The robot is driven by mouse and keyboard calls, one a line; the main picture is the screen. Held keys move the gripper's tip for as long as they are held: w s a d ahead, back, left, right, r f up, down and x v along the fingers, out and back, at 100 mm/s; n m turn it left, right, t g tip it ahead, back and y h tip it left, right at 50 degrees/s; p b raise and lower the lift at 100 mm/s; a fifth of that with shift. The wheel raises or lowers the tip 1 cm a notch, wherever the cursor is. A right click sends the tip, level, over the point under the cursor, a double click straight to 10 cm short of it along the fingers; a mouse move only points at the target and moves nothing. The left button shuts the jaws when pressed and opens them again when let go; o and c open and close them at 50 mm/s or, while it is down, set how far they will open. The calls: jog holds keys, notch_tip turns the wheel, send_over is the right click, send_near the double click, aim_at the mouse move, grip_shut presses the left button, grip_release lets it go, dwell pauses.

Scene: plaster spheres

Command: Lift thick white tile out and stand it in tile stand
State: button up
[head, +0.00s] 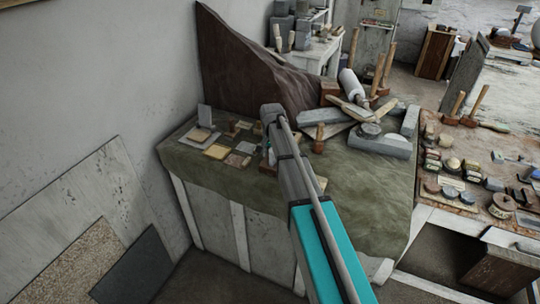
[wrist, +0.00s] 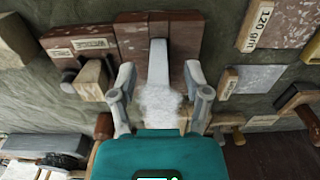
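My gripper (wrist: 159,76) is open in the wrist view, with one finger on each side of a pale, upright-looking white piece (wrist: 158,52), which seems to be the thick white tile. Gaps show between this piece and both fingertips. Its nearer part looks rough and wider; its far end lies between brown blocks (wrist: 186,35). I cannot tell whether those blocks are a stand. In the head view my arm hides the gripper's fingers and whatever is between them. A pale upright slab (head: 204,115) stands at the table's back left; I cannot tell whether it is in the tile stand.
Several flat tiles (head: 217,151) lie on the green cloth-covered table (head: 355,180). Labelled samples (wrist: 262,27) and small blocks (wrist: 92,80) crowd around the gripper. Mallets and grey bars (head: 380,143) lie at the back right. The cloth's front right is clear.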

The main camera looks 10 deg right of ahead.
grip_shut()
dwell(0.4)
jog(key=shift+r, duration=0.3)
jog(key=shift+s+r+p, duration=0.1)
jog(key=shift+r+p, duration=1.3)
jog(key=shift+p, duration=0.25)
jog(key=shift+r+p, duration=0.7)
jog(key=shift+r+p, duration=0.3)
